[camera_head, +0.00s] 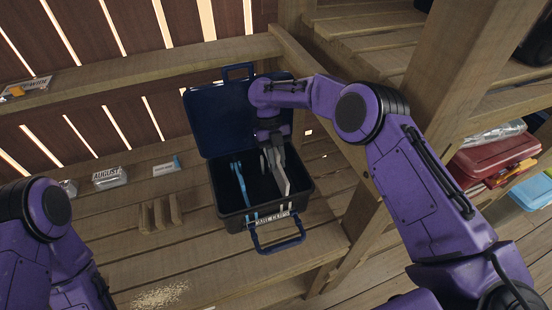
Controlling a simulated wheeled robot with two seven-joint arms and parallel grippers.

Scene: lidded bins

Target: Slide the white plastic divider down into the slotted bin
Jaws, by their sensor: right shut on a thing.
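The slotted bin (225,192) is a dark blue-black case on the wooden bench, its blue lid (215,115) standing open at the back. A blue strip (240,185) stands inside it on the left. My right gripper (272,150) points down into the bin's opening and is shut on the white plastic divider (279,172). The divider is upright, a little tilted, with its lower part inside the bin's outline. I cannot tell whether it sits in a slot. My left arm shows at the lower left; its gripper is out of frame.
A small wooden rack (160,215) stands left of the bin. A silver labelled pack (109,178) lies farther left. The blue handle (277,235) hangs at the bin's front. A wooden post (440,90) rises at the right, with a red box (497,155) beyond it.

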